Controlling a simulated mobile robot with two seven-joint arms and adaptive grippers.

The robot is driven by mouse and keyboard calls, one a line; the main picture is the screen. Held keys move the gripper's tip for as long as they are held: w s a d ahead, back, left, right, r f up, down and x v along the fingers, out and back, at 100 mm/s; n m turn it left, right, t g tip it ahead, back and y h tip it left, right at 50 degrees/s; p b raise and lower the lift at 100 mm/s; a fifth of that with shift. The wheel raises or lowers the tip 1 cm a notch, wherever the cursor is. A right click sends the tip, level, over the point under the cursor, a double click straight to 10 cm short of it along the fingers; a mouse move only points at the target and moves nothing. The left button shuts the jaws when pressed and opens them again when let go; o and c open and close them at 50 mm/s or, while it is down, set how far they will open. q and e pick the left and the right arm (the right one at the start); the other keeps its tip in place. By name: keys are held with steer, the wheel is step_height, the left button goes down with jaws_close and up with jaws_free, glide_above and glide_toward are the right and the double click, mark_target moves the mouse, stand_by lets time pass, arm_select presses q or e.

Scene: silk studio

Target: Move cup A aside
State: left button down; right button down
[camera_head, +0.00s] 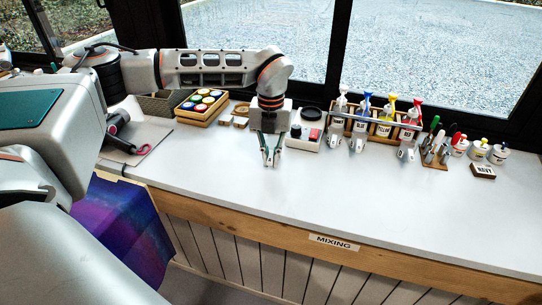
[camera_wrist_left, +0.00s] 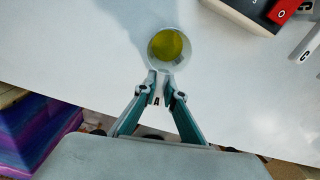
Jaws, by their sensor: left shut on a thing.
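In the left wrist view, cup A (camera_wrist_left: 169,66) is a small pale round cup with yellow-olive contents, seen from above. A tab marked "A" (camera_wrist_left: 156,101) shows between the fingers on my side of the cup. My left gripper (camera_head: 269,162) points down over the white counter, left of the scale. In the left wrist view its teal fingers (camera_wrist_left: 162,78) are shut on the cup's handle side, close against the cup. In the head view the cup is mostly hidden by the gripper. My right gripper is not in view.
A scale with a red part (camera_head: 306,138) stands just right of the gripper. A tray of colour jars (camera_head: 201,108) is at left. The front-right counter (camera_head: 390,205) is clear.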

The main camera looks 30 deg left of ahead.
arm_select(q)
steer(key=shift+f, duration=0.15)
steer(key=c, duration=2)
jaws_free()
steer(key=shift+c, duration=0.2)
step_height(320, 180, up, 12)
